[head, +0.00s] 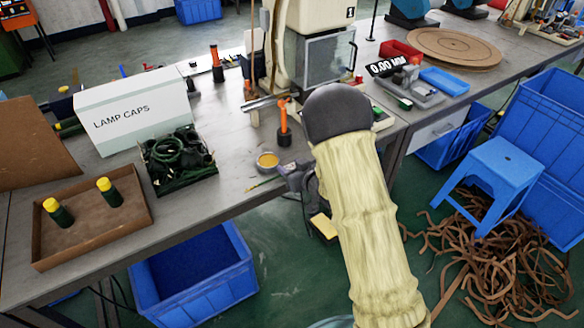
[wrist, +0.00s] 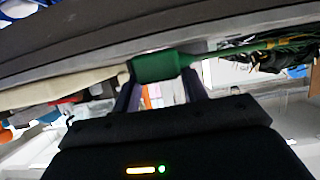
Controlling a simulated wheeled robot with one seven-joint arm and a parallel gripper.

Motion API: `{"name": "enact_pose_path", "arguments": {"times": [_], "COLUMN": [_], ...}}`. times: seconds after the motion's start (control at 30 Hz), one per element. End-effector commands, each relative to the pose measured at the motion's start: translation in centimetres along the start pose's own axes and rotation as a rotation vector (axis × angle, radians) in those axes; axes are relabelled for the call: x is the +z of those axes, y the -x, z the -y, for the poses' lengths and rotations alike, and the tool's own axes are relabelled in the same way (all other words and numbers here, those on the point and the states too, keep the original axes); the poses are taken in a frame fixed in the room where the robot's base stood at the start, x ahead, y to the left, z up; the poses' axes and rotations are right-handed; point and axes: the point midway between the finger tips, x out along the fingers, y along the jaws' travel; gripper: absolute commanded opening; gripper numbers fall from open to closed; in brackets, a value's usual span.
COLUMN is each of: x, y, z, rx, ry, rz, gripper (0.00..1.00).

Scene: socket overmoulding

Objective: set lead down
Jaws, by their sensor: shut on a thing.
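My gripper (head: 290,172) is at the front edge of the workbench in the head view, mostly hidden behind my own arm. In the wrist view my gripper (wrist: 158,88) is shut on a green block-shaped end of the lead (wrist: 155,67). A green cable runs from that block to the right. The held lead is hard to make out in the head view. I cannot tell whether it touches the bench.
A dark tray of coiled green leads (head: 178,158) stands left of my gripper, before the white LAMP CAPS box (head: 135,112). A brown tray (head: 95,240) holds two yellow-topped green pieces. A small round dish (head: 267,161) and orange-handled tool (head: 284,125) are close by.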

Motion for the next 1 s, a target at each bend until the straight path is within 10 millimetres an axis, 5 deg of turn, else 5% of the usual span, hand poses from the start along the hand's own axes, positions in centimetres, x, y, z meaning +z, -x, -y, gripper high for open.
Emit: {"name": "enact_pose_path", "arguments": {"times": [0.13, 0.17, 0.27, 0.67, 1.0], "x": [0.3, 0.3, 0.2, -0.1, -0.1], "y": [-0.1, -0.1, -0.1, 0.1, 5.5], "z": [0.0, 0.0, 0.0, 0.0, -0.1], "rx": [0.000, 0.000, 0.000, 0.000, 0.002], "ry": [0.000, 0.000, 0.000, 0.000, -0.002], "rz": [0.000, 0.000, 0.001, 0.001, 0.001], "gripper": [0.17, 0.45, 0.65, 0.65, 0.65]}}
